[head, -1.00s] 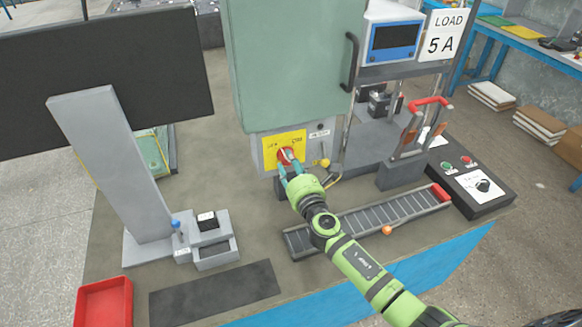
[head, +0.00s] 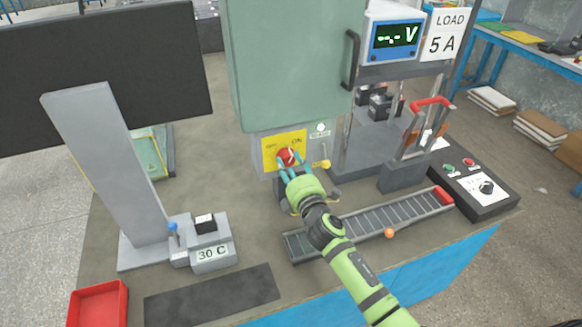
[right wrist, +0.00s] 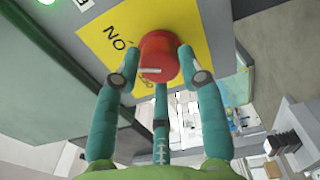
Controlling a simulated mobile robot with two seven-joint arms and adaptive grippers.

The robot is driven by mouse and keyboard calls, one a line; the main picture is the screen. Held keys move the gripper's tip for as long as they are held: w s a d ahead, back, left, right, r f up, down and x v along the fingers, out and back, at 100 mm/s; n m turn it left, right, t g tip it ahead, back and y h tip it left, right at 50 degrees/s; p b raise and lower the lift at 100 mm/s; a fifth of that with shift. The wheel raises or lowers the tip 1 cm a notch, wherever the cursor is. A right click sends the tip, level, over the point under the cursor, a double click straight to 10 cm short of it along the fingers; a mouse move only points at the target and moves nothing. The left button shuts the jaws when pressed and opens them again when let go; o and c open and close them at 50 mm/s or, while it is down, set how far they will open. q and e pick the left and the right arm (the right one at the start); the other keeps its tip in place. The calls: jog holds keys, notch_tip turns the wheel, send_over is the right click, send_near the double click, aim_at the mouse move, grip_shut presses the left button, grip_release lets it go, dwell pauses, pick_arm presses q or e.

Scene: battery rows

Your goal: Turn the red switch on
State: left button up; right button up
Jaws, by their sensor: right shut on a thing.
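The red switch (head: 284,155) is a round knob on a yellow plate (head: 269,160) marked OFF and ON, on the front of a grey box under the green cabinet. My right gripper (head: 288,166) is shut on this knob. In the right wrist view the red knob (right wrist: 157,55) sits between the teal fingers of my right gripper (right wrist: 160,75), and a white pointer line shows on its face. A small lamp (head: 320,127) right of the plate glows pale green. My left gripper is out of view.
The blue meter (head: 396,40) shows dashes and V. A small display (head: 211,253) reads 30 C. A yellow-tipped lever (head: 323,164) is close right of my gripper. A roller track (head: 370,224) lies below my right arm. A red tray (head: 98,304) is at front left.

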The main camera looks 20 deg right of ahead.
jog(key=shift+m, duration=1.7)
jog(key=o, duration=1.1)
jog(key=shift+o, duration=0.2)
jog(key=s, duration=1.2)
jog(key=shift+d, duration=0.15)
